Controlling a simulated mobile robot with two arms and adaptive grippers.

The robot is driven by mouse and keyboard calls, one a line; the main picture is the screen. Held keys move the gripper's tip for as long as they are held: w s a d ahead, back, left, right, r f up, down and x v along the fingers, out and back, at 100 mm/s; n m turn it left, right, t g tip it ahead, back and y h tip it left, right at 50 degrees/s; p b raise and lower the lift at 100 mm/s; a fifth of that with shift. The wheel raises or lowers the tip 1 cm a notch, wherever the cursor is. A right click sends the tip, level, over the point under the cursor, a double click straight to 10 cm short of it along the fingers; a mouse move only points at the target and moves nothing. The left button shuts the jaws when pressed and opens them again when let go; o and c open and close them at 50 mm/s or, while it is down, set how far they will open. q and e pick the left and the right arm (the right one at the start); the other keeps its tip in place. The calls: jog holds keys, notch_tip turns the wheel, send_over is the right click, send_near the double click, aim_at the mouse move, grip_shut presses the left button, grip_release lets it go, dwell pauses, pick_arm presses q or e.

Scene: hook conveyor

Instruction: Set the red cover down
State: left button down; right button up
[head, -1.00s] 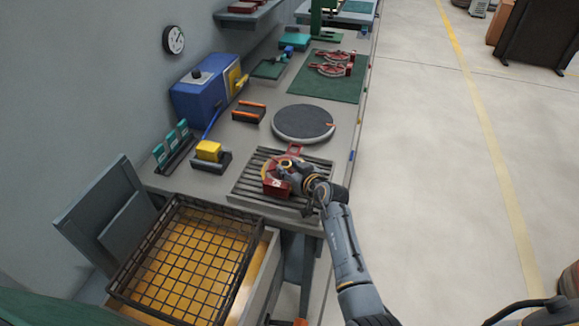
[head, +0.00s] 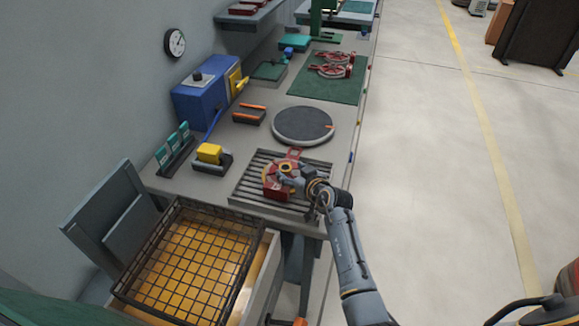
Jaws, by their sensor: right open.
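The red cover (head: 272,183) lies on the slatted grey rack (head: 246,189) near the front of the bench. It is a round red part with a yellowish ring and a blocky red end towards me. My right gripper (head: 290,174) is open at the right side of the cover, close over it. The gripper hides part of the cover, and I cannot tell whether the fingers touch it. My left gripper is not in view.
A dark round turntable (head: 302,124) stands behind the rack. Two red parts (head: 333,66) lie on a green mat (head: 312,83) farther back. A yellow-topped block (head: 210,153) is left of the rack. A wire basket (head: 188,204) sits in front.

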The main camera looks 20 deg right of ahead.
jog(key=p+v, duration=0.7)
jog(key=v, duration=0.3)
jog(key=shift+s+r, duration=0.2)
jog(key=shift+r, duration=0.05)
jog(key=shift+f, duration=0.1)
